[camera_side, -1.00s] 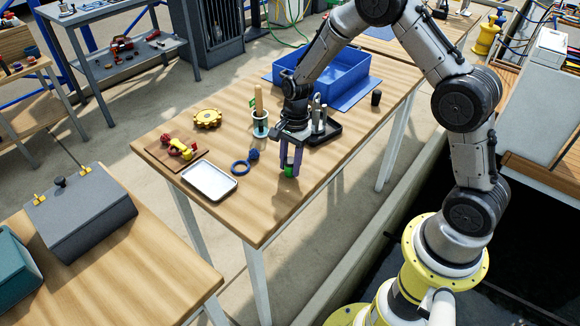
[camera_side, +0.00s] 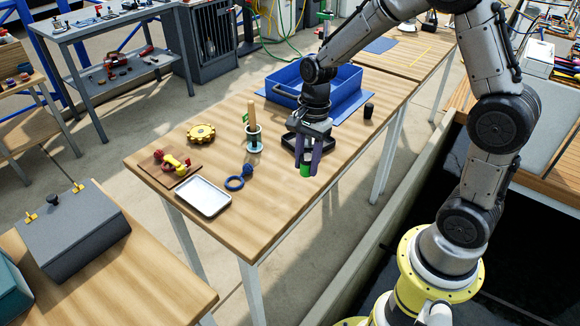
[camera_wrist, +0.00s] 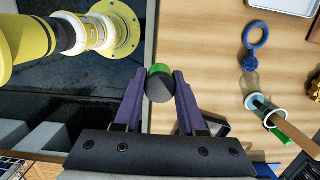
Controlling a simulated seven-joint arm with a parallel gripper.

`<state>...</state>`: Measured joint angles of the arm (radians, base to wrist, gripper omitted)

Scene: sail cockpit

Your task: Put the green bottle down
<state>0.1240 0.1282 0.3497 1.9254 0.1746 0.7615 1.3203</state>
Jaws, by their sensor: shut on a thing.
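My gripper (camera_side: 309,168) is shut on the green bottle (camera_side: 306,170), whose lower part shows between the fingers in the side view. In the wrist view, the bottle (camera_wrist: 159,70) has a dark round end facing the camera, and the purple fingers (camera_wrist: 160,90) press on it from both sides. The bottle is near the table's right-hand long edge, in front of a black tray (camera_side: 288,144). The gripper hides part of this tray. I cannot tell whether the bottle's bottom touches the wooden table (camera_side: 262,215).
A blue bin (camera_side: 343,84) stands behind. A dark cup (camera_side: 368,110) is to the right. The table's front is clear.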

